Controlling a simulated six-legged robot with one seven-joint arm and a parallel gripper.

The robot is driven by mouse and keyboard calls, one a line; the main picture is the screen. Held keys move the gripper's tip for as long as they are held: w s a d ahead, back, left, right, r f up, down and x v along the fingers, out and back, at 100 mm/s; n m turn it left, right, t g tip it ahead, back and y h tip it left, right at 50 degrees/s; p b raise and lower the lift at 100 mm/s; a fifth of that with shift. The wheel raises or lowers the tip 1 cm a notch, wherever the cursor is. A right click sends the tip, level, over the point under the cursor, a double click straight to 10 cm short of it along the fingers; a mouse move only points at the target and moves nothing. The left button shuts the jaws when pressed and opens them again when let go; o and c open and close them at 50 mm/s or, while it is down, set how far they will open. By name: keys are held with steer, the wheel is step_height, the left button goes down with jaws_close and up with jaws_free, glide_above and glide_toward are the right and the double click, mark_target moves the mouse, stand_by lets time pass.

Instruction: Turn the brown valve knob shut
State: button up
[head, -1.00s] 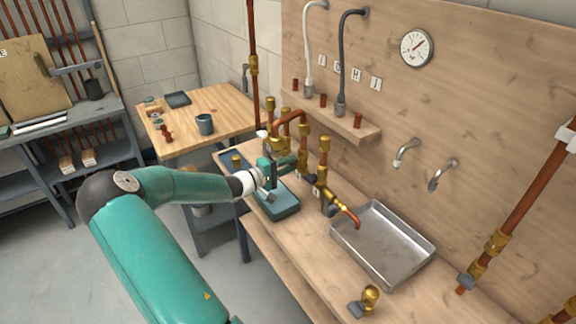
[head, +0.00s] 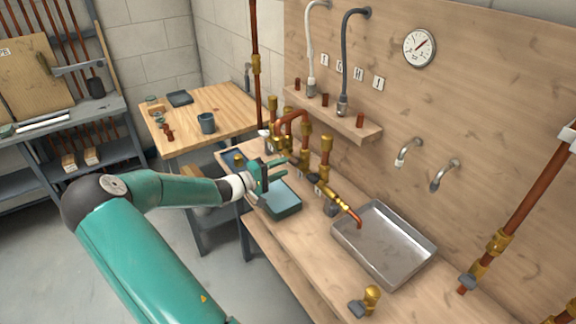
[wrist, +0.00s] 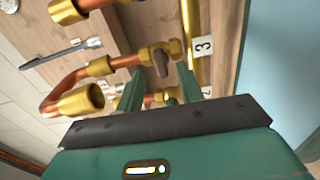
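The brown valve knob (wrist: 160,62) appears in the wrist view as a small dark brown handle on a brass valve, beside the tag reading 3 (wrist: 203,47). My gripper (wrist: 158,80) is open, with one green finger on each side of the knob in that picture. I see no contact, and the distance to the knob is hard to tell. In the head view my gripper (head: 281,168) is to the left of the copper and brass pipework (head: 303,150), above a teal tray (head: 284,205). The knob cannot be made out clearly there.
A curved copper pipe with an open brass end (wrist: 80,101) lies left of the fingers in the wrist view. A metal basin (head: 400,275) stands right of the pipework. A wooden side table with a mug (head: 207,124) stands behind. Open floor lies left of the bench.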

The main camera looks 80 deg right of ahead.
steer(key=v, duration=1)
steer(key=w+a+r+n+t+y, duration=0.1)
steer(key=w+a+t+y, duration=0.2)
steer(key=a, duration=0.6)
steer(key=w+a+r+t+y, duration=0.2)
steer(key=w+a+t+y, duration=0.1)
steer(key=a, duration=0.6)
steer(key=w+a+r+n+t+y, duration=0.1)
steer(key=w+a+t+y, duration=0.2)
steer(key=a, duration=0.6)
steer(key=s+a+r+n+t+y, duration=0.1)
steer(key=a+r, duration=0.3)
steer(key=a, duration=0.4)
steer(key=s+a+r+n+t+y, duration=0.1)
steer(key=a+r+n+t+y, duration=0.1)
steer(key=a, duration=0.6)
steer(key=s+a+r+n+t+y, duration=0.1)
steer(key=s+a+r+n+t, duration=0.1)
steer(key=a+r+t, duration=0.3)
steer(key=a+r+n, duration=0.1)
steer(key=a, duration=0.3)
steer(key=shift+r+y, duration=0.3)
steer(key=shift+r, duration=0.05)
